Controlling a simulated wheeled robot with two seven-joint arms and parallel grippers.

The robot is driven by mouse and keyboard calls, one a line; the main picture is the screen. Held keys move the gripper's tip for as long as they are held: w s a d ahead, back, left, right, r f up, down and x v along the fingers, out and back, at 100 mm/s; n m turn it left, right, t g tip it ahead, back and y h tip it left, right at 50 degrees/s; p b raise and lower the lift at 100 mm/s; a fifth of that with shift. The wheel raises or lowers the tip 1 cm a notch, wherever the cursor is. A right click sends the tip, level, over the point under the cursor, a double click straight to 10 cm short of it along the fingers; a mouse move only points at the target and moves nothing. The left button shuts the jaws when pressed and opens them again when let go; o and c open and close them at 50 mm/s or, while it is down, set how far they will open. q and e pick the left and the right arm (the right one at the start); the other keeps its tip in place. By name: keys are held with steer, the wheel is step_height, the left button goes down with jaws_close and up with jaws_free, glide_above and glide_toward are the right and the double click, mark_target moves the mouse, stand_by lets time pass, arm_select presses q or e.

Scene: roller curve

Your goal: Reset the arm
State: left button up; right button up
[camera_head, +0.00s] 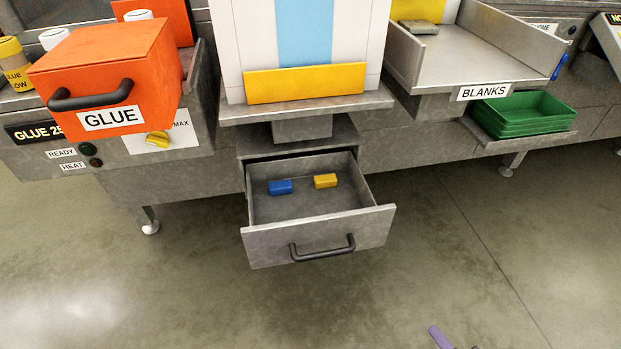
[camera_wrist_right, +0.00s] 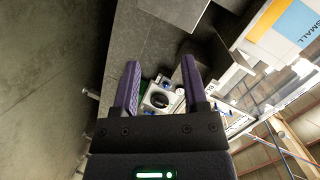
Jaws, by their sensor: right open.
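My right gripper (camera_head: 457,342) shows only as purple fingertips at the bottom edge of the head view, right of centre. It is in front of the open drawer and well apart from it. In the right wrist view my right gripper (camera_wrist_right: 160,68) has its two purple fingers spread, with nothing between them. The rest of the right arm is out of the head view. My left gripper is not in view.
An open metal drawer (camera_head: 345,228) juts out, holding a blue block (camera_head: 280,187) and a yellow block (camera_head: 325,181). An orange GLUE box (camera_head: 110,75) stands left. A green tray (camera_head: 524,114) sits right, below the BLANKS chute (camera_head: 470,65). The floor ahead is clear.

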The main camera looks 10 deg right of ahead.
steer(key=s+d+f+n+g+h, duration=0.4)
steer(key=s+d+f+n+g, duration=0.3)
steer(key=s+d+f, duration=0.25)
steer(key=s+d+f+n+g+h, duration=0.1)
steer(key=s+d+n+g+h, duration=0.3)
steer(key=s, duration=0.4)
steer(key=s+d+f+n+g+h, duration=0.1)
steer(key=s+d+n+g, duration=0.35)
steer(key=s+d, duration=0.35)
steer(key=s+a+f+m+y, duration=0.1)
steer(key=a+f+y, duration=0.15)
steer(key=a, duration=0.65)
steer(key=s+a+f+m+y, duration=0.1)
steer(key=s+a+f, duration=0.15)
steer(key=a, duration=0.65)
steer(key=s+a+f+m+y, duration=0.1)
steer(key=a+f+y, duration=0.15)
steer(key=a, duration=0.65)
arm_select(q)
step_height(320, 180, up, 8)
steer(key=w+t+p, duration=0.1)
steer(key=p, duration=0.7)
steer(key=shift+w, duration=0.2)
arm_select(e)
step_height(320, 180, up, 8)
steer(key=w+h, duration=0.1)
steer(key=w, duration=0.1)
steer(key=shift+w+f, duration=0.2)
steer(key=shift+w, duration=0.15)
